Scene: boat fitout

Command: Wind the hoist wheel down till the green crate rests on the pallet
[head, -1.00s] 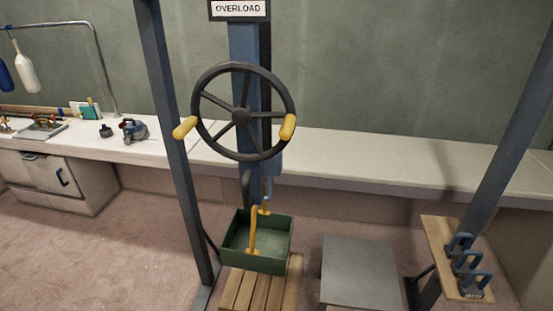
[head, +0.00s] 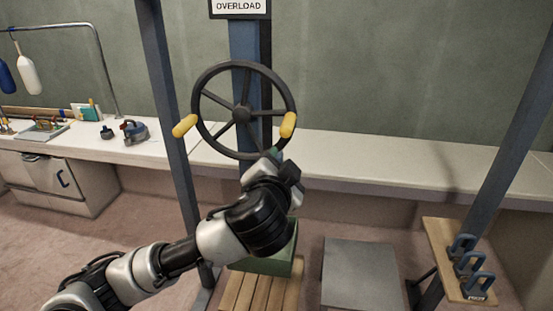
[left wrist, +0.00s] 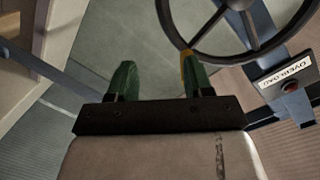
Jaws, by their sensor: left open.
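The dark hoist wheel (head: 241,114) stands upright on a blue post, with a yellow grip on its left (head: 184,126) and one on its right (head: 287,125). My left gripper (head: 275,158) is at the wheel's lower right rim, below the right grip. In the left wrist view its green fingers (left wrist: 160,78) are apart, with the wheel (left wrist: 247,20) beyond and a yellow grip (left wrist: 185,66) beside one finger. The green crate (head: 268,265) is mostly hidden behind my left arm, above the wooden pallet (head: 262,292); I cannot tell whether they touch. My right gripper is out of view.
An OVERLOAD sign (head: 239,6) is above the wheel. Blue posts stand left (head: 170,120) and right (head: 500,150). A grey slab (head: 360,275) and a wooden board (head: 445,255) with several shackle-like items are at right. A white counter (head: 400,160) runs behind.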

